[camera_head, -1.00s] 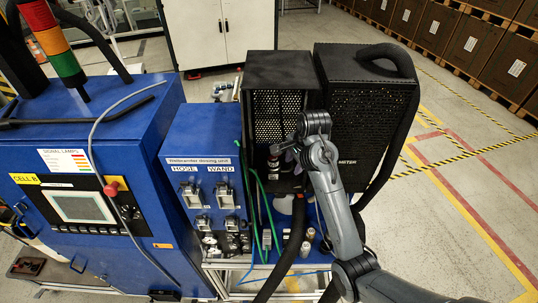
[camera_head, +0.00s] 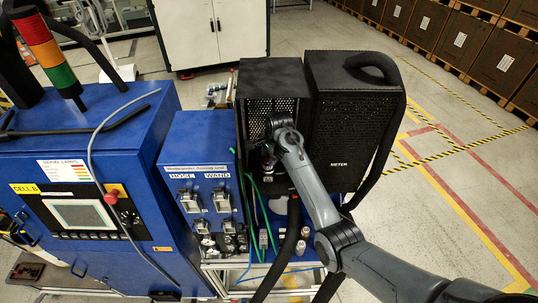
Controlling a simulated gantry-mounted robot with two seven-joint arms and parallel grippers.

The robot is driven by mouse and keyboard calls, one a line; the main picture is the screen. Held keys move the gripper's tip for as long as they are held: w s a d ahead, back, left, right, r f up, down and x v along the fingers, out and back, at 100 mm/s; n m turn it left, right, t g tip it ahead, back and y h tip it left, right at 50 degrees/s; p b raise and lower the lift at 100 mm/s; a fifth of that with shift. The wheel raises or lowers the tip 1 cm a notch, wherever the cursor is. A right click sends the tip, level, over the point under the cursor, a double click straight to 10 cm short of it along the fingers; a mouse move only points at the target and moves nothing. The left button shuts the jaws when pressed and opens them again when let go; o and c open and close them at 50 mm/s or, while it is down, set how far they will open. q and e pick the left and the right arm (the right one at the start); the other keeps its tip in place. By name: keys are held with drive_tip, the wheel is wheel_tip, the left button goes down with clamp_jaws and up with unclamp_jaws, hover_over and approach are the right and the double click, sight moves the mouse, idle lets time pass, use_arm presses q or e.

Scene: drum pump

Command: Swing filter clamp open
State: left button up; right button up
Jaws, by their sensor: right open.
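My right gripper (camera_head: 267,164) is at the front of the black mesh cabinet (camera_head: 270,70), low in its opening and next to the blue dosing unit (camera_head: 201,150). It is open, small and dark here, and my own wrist partly covers it. I cannot make out the filter clamp; the dark cabinet interior and my arm hide that area. I cannot tell whether the gripper touches anything. My left gripper is not in view.
A black METER housing (camera_head: 350,120) stands right of the cabinet. Black hoses (camera_head: 287,250) and green cables (camera_head: 262,215) hang in front. Small bottles (camera_head: 301,247) stand on the cart below. The blue control cabinet (camera_head: 85,150) is at left; the floor at right is clear.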

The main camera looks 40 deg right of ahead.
drive_tip(key=shift+f, duration=0.2)
clamp_jaws()
idle(0.3)
